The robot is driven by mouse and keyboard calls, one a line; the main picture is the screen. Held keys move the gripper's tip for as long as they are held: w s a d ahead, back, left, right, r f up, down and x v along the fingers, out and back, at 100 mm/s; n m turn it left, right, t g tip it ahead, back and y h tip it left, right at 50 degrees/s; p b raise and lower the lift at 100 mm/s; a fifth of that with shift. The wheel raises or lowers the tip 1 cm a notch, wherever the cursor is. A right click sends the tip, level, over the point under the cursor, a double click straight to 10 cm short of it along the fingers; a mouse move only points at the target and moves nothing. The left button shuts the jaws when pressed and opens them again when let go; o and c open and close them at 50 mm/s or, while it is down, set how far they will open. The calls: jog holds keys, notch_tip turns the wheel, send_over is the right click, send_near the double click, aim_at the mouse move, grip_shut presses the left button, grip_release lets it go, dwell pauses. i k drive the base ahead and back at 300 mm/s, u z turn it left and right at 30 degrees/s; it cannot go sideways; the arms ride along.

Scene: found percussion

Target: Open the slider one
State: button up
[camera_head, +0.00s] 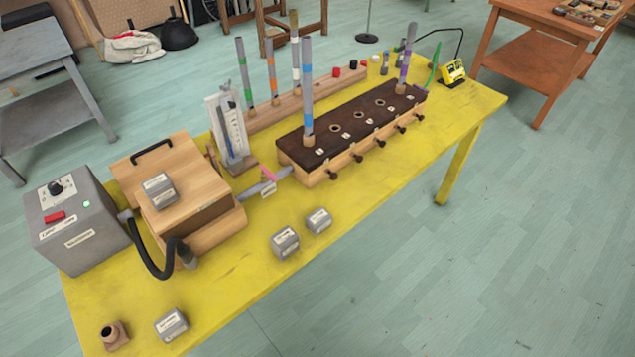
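A long wooden chest with a dark top (350,125) stands on the yellow table. Several small dark knobs stick out of its front side: the nearest knob (332,174) is at the left end, a middle knob (381,143) follows, and the farthest knob (419,117) is at the right end. These look like slider pulls. Small white labels lie on the top, too small to read, so I cannot tell which is slider one or how far each is drawn. A blue-banded pipe (308,90) and a purple-banded pipe (406,58) stand upright in the chest. My gripper is not in view.
A wooden bellows box (205,190) with a weight, a grey blower box (72,225), a gauge (232,130) and loose grey weights (286,241) share the yellow table (255,275). A pipe rack (290,105) stands behind the chest. Floor is free at front right.

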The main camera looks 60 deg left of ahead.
aim_at(333, 176)
jog(key=u, duration=2.8)
jog(key=i, duration=0.95)
